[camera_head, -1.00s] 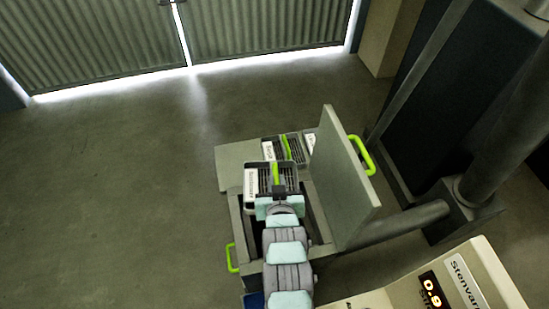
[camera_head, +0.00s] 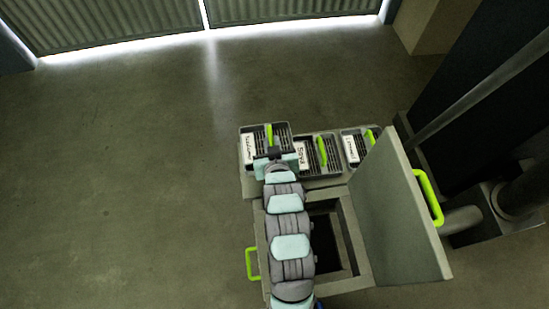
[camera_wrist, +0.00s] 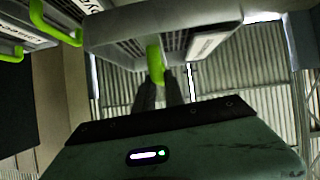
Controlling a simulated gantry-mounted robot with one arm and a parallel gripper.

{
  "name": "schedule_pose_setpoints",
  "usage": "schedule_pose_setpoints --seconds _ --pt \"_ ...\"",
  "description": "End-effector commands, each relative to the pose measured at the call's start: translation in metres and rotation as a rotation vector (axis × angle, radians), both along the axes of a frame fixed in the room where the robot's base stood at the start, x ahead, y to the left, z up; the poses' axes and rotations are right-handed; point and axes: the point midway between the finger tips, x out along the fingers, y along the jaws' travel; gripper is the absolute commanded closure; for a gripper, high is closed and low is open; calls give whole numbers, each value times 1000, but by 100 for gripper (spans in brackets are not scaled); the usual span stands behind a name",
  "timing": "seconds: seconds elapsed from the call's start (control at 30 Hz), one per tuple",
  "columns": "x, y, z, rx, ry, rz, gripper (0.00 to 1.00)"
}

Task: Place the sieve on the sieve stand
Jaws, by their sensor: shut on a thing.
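My gripper (camera_head: 273,156) is shut on the green handle of a grey sieve (camera_head: 283,132) with a white label. The held sieve is over the left end of the grey sieve stand (camera_head: 320,182), left of the other sieves. I cannot tell whether it touches the stand. In the wrist view the held sieve (camera_wrist: 120,35) fills the upper middle, its green handle between my fingers (camera_wrist: 158,90). Two more sieves stand on the stand: one labelled "Soya" (camera_head: 318,150) in the middle and another (camera_head: 358,146) at the right. My arm hides part of the stand's left side.
In front of the stand is an open square housing (camera_head: 345,235) with a dark opening. Its raised lid (camera_head: 400,225) with a green handle stands up on the right. Another green handle (camera_head: 252,264) is at its left side. The floor at the left is clear.

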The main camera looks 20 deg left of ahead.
Motion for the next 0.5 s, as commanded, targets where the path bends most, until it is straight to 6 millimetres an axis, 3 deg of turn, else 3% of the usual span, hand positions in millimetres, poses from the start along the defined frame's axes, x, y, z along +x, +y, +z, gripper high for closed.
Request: schedule_pose_setpoints --seconds 0.1,0.2,0.5 --pt "-1 1 -33 -2 4 2 100" --pt "0 1 -51 -1 0 3 100" --pt "1 1 -77 2 -5 2 100"
